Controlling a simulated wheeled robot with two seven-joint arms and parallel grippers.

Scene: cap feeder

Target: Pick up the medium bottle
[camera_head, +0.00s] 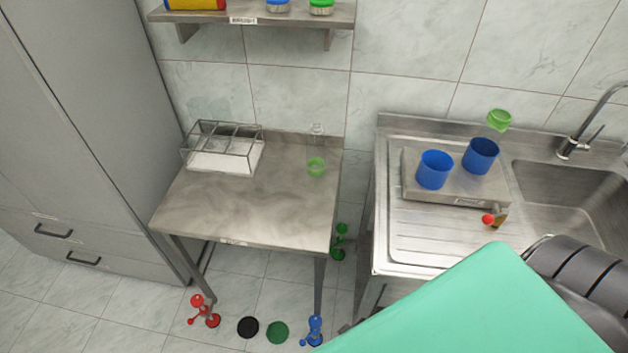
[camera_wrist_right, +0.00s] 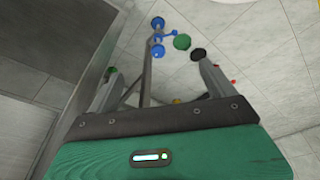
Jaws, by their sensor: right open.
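I cannot tell for sure which thing is the medium bottle. A small clear bottle-like shape (camera_head: 317,133) stands at the back right of the steel table (camera_head: 250,210), with a light green ring or cap (camera_head: 316,166) just in front of it. A small brownish item with a red end (camera_head: 494,218) is by the sink drainer. My right gripper (camera_wrist_right: 158,78) is open and empty in the right wrist view, with the floor beyond its fingers. My green right arm part fills the lower right of the head view and hides what is behind it. My left gripper is not in view.
A wire rack (camera_head: 222,150) stands at the table's back left. Two blue cups (camera_head: 434,170) (camera_head: 481,155) sit on a steel block beside the sink (camera_head: 575,185). A shelf (camera_head: 255,15) hangs above. Red, black, green and blue items lie on the floor. The table's middle is clear.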

